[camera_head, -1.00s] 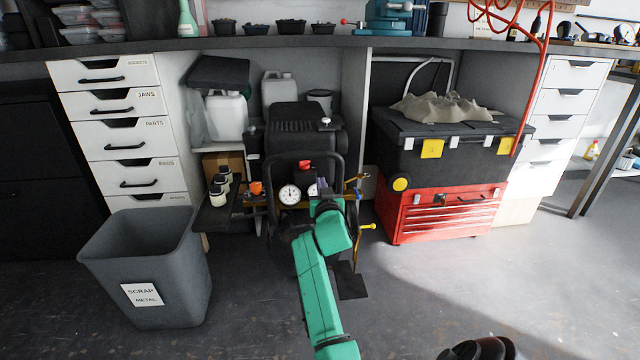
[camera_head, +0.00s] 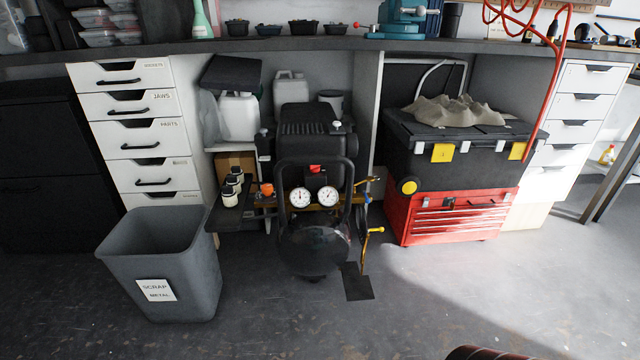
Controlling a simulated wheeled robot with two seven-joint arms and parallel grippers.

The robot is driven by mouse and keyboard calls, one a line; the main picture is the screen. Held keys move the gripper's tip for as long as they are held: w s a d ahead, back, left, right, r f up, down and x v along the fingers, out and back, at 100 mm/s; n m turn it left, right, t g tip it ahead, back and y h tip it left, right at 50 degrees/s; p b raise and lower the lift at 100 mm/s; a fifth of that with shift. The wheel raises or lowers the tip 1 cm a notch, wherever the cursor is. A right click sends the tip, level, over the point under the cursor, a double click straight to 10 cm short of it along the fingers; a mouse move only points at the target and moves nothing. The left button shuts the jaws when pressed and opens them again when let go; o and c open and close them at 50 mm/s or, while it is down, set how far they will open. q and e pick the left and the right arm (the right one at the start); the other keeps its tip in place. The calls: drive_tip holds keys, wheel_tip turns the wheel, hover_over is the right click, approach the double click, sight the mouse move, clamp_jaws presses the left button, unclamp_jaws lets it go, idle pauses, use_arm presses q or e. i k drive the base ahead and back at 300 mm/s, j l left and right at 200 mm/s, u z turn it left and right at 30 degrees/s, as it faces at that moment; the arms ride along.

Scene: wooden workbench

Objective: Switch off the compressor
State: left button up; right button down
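The compressor (camera_head: 313,247) stands on the floor under the workbench, in the open bay in the middle of the head view. It has a dark round tank, a black handle frame and a black ribbed motor cover (camera_head: 307,130). A red switch knob (camera_head: 316,169) sits on a black box above two white dial gauges (camera_head: 301,198). I cannot tell from its look whether the switch is on or off. Nothing touches the compressor's front. Neither of my grippers is in view.
A grey scrap metal bin (camera_head: 163,262) stands at the front left. A red tool chest (camera_head: 452,217) with a black toolbox (camera_head: 465,164) on it stands to the right. A red hose (camera_head: 545,90) hangs at the right.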

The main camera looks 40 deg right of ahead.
sight(313, 168)
drive_tip(key=l+u, duration=0.15)
drive_tip(key=l, duration=0.8)
drive_tip(key=l+u, duration=0.15)
drive_tip(key=l, duration=0.8)
drive_tip(key=k+l+u, duration=0.2)
drive_tip(key=l, duration=0.7)
drive_tip(key=i+l, duration=0.05)
drive_tip(key=i, duration=0.05)
